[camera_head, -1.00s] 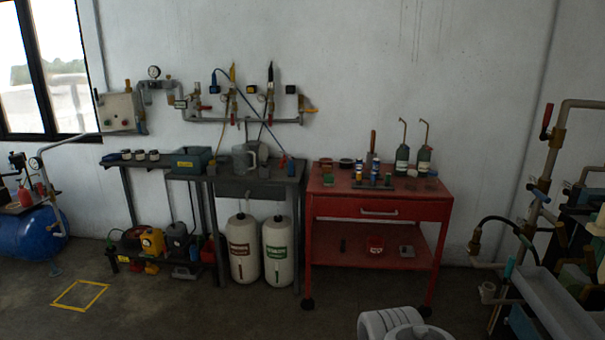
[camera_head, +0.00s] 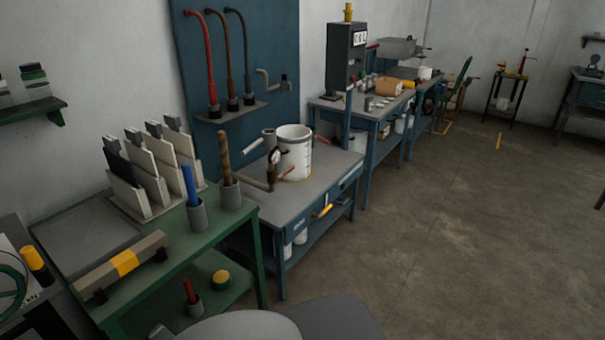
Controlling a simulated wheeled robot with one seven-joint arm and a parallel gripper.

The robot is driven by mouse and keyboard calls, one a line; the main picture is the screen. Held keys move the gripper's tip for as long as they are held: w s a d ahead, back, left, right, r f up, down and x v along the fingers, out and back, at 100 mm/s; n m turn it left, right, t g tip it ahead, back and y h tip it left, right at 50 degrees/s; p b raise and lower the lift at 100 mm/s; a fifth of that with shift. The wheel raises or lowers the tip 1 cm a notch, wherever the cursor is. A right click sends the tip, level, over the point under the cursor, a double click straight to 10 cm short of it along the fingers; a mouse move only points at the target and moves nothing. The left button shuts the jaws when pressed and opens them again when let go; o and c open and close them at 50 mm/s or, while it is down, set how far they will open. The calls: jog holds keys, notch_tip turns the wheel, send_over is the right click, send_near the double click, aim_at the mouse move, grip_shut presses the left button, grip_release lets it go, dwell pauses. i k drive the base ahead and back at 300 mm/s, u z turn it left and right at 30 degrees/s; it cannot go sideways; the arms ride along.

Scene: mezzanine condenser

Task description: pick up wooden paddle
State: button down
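A brown wooden rod (camera_head: 224,157) stands upright in a grey cup (camera_head: 231,196) at the right end of a green bench (camera_head: 190,245). It looks like the handle of the wooden paddle; its lower end is hidden in the cup. A blue rod (camera_head: 190,183) stands in a similar grey cup (camera_head: 198,217) just to its left. My gripper is not in view; only pale rounded parts, which seem to be my own arm, show at the bottom edge, apart from the rod.
A rack of pale plates (camera_head: 150,175) and a grey bar with a yellow band (camera_head: 124,263) are on the green bench. A grey-topped bench with a white bucket (camera_head: 295,152) stands beyond it. Open floor (camera_head: 470,230) lies right.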

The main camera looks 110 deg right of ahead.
aim_at(221, 135)
jog(key=z, duration=3.4)
